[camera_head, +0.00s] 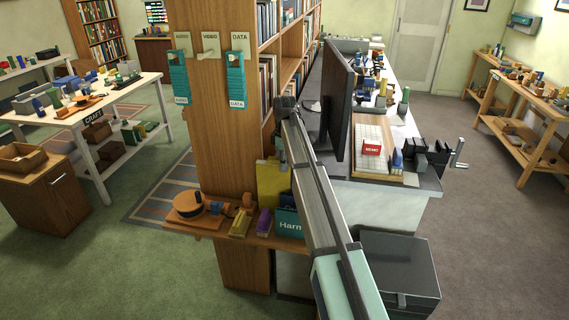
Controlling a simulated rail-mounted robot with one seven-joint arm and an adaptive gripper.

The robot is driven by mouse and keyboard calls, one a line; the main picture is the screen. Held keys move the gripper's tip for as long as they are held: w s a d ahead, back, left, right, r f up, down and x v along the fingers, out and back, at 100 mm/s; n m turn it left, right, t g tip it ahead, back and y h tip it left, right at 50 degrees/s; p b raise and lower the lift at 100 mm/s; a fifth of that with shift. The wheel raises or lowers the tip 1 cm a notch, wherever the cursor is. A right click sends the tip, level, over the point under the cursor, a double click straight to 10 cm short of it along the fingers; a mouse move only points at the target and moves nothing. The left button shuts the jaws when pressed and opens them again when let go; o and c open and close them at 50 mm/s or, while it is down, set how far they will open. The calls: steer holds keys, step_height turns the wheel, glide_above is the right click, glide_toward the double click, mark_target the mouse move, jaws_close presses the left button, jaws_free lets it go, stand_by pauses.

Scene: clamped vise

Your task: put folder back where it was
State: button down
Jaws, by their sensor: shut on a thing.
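I cannot make out my gripper in this view, so whatever it holds is hidden too. I cannot single out the task's folder with certainty. A flat yellow folder-like item (268,183) stands upright on the low wooden shelf at the end of the bookcase. A teal item (289,222) with the partly hidden letters "Harn" stands in front of it. A long grey beam, which seems to be mine, crosses the middle and covers the right side of the teal item.
The low shelf (217,229) also holds an orange item with a dark round top (188,204). A dark vise (428,157) with a crank is on the desk edge, right of a monitor (337,100). A dark box (398,270) stands below. The grey floor (490,240) at right is clear.

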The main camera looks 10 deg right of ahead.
steer(key=c, duration=1)
jaws_free()
steer(key=shift+f, duration=0.15)
step_height(320, 180, up, 11)
steer(key=b, duration=0.2)
steer(key=shift+r+b, duration=0.2)
steer(key=shift+b, duration=0.15)
steer(key=shift+o, duration=0.6)
steer(key=shift+r, duration=0.45)
